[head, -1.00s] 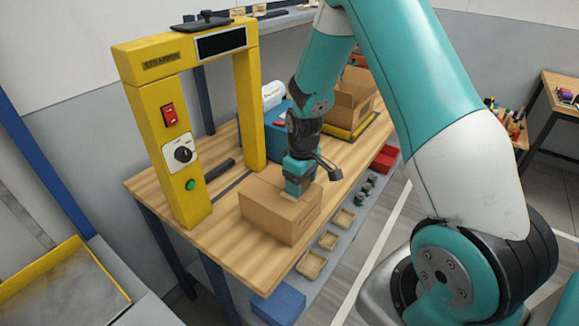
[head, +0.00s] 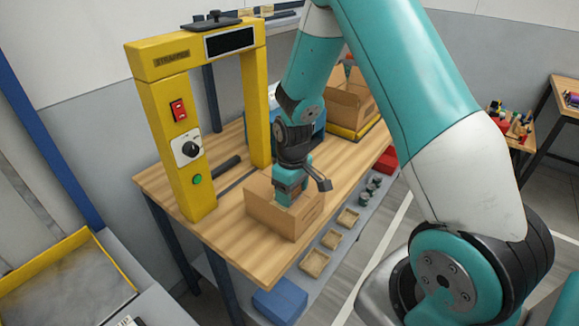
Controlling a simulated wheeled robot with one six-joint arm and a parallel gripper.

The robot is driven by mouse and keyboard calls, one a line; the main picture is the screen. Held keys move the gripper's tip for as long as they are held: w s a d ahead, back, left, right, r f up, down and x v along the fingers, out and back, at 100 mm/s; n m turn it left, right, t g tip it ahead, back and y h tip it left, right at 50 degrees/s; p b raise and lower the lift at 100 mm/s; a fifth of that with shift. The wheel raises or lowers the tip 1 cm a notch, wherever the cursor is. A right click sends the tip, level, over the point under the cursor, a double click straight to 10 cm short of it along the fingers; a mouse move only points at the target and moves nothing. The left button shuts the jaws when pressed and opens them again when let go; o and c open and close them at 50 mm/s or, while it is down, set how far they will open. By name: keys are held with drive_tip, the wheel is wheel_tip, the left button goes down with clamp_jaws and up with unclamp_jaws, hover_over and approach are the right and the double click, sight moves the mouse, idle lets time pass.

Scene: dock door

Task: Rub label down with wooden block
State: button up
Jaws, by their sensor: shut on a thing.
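A closed brown cardboard box (head: 308,221) sits on the wooden table, in front of the yellow strapper frame. My gripper (head: 286,200) points down at the top of the box. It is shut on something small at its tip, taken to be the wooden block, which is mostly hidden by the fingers. The tip appears to be on or just over the box top. I cannot tell whether the block touches the surface. I cannot make out a label on the box; the gripper covers much of its top.
The yellow strapper frame (head: 173,130) stands just left of the box. An open carton (head: 352,100) stands behind, on a yellow-edged platform. Small trays (head: 317,263) and a blue bin (head: 280,301) lie on the lower shelf. The near end of the wooden tabletop (head: 240,248) is clear.

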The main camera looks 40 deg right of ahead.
drive_tip(key=shift+s+a+r+p, duration=0.1)
drive_tip(key=shift+a+r+p, duration=0.1)
drive_tip(key=shift+r+p, duration=0.25)
drive_tip(key=shift+d+r+p, duration=0.15)
drive_tip(key=shift+r+p, duration=0.2)
drive_tip(key=shift+r, duration=0.6)
drive_tip(key=shift+r+p, duration=0.3)
drive_tip(key=shift+r, duration=0.05)
drive_tip(key=shift+r+p, duration=1.9)
drive_tip(key=shift+r, duration=0.5)
